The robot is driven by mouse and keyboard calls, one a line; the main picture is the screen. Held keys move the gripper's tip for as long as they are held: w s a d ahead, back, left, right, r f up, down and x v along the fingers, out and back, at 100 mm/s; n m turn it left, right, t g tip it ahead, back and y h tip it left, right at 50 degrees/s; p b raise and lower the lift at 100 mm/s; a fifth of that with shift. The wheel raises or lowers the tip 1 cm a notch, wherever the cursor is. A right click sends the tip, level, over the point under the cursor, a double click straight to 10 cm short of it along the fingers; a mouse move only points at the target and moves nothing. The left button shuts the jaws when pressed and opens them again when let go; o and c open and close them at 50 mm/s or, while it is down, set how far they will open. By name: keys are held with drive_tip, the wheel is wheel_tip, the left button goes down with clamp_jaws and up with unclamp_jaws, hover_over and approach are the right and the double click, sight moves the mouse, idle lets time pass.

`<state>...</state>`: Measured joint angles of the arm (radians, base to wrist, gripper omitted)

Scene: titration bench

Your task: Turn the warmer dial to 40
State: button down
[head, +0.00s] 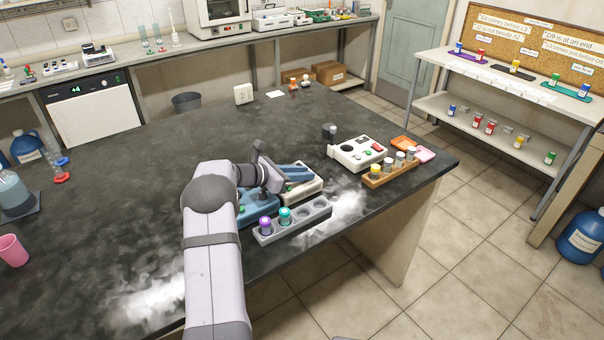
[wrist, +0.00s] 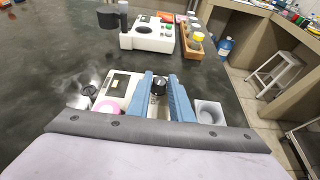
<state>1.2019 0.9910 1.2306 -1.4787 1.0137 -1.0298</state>
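The warmer (head: 308,187) is a low cream box on the dark bench, partly covered by my gripper in the head view. In the wrist view its display (wrist: 121,86) shows left of my fingers, too small to read. Its black dial (wrist: 158,86) shows between the tips of the two blue fingers. My gripper (head: 300,171) is over the warmer; in the wrist view its fingers (wrist: 161,90) are apart, with a gap between them. I cannot tell whether they touch the dial. The dial's setting is not readable.
A grey rack (head: 292,222) with purple- and teal-capped vials stands in front of the warmer. Behind are a white device (head: 358,153) and a wooden vial rack (head: 391,173). The bench to the left is mostly clear.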

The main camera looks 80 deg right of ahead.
drive_tip(key=shift+w+d+m+g+y, duration=0.1)
drive_tip(key=shift+m+g+y, duration=0.5)
drive_tip(key=shift+m+y, duration=0.2)
drive_tip(key=c, duration=1.6)
unclamp_jaws()
drive_tip(key=shift+r+n+t+h, duration=0.1)
drive_tip(key=shift+n+t+h, duration=0.2)
drive_tip(key=shift+n+h, duration=0.15)
